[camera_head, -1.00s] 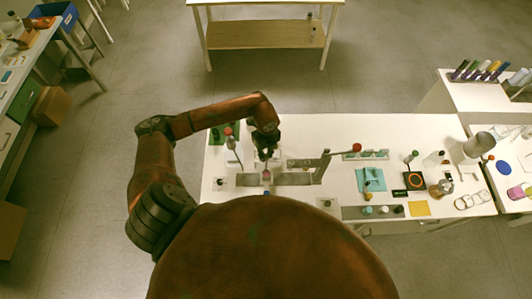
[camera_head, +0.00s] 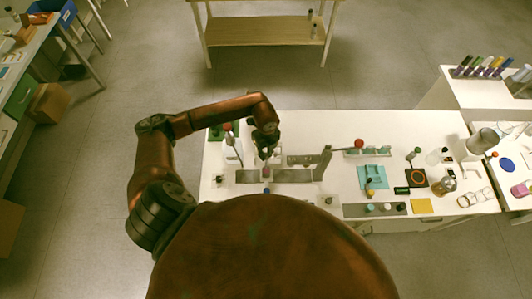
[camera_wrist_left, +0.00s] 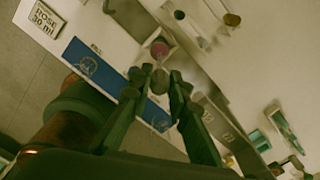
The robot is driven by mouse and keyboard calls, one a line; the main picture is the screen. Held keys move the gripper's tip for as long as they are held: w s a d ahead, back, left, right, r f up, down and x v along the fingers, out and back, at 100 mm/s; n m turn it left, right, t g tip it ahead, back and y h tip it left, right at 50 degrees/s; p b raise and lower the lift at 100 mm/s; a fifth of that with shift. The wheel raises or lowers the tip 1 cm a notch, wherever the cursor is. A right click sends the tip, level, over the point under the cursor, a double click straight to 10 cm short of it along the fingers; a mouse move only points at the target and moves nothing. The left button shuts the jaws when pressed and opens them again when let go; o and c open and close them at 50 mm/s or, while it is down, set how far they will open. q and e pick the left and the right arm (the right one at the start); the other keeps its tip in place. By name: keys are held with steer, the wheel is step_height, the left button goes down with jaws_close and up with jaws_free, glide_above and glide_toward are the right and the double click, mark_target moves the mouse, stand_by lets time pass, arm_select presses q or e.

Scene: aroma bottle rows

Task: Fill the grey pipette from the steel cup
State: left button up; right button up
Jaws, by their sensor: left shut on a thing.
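My left gripper (camera_head: 264,153) is over the left part of the white table. In the left wrist view its fingers (camera_wrist_left: 159,84) are closed around a small grey rounded thing, which looks like the grey pipette (camera_wrist_left: 160,80). Most of the pipette is hidden by the fingers. A small round vessel with a pink inside (camera_wrist_left: 160,48) shows just beyond the fingertips and may be the steel cup; its wall is hard to make out. I cannot tell whether the pipette's tip is inside it. My right gripper is out of view.
A grey upright plate (camera_head: 322,163) stands right of the gripper, and a red-topped thing (camera_head: 228,128) left of it. A blue panel (camera_wrist_left: 92,68) and a "ROSE 30 ml" label (camera_wrist_left: 46,20) show in the wrist view. A teal mat (camera_head: 373,176) and bottles stand farther right.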

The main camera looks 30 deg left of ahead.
arm_select(q)
steer(key=shift+f+b, duration=1)
steer(key=shift+f, duration=0.55)
steer(key=shift+f+b, duration=1.65)
steer(key=shift+f, duration=0.8)
steer(key=shift+o, duration=0.5)
jaws_close()
steer(key=shift+c, duration=0.2)
jaws_free()
steer(key=shift+c, duration=0.3)
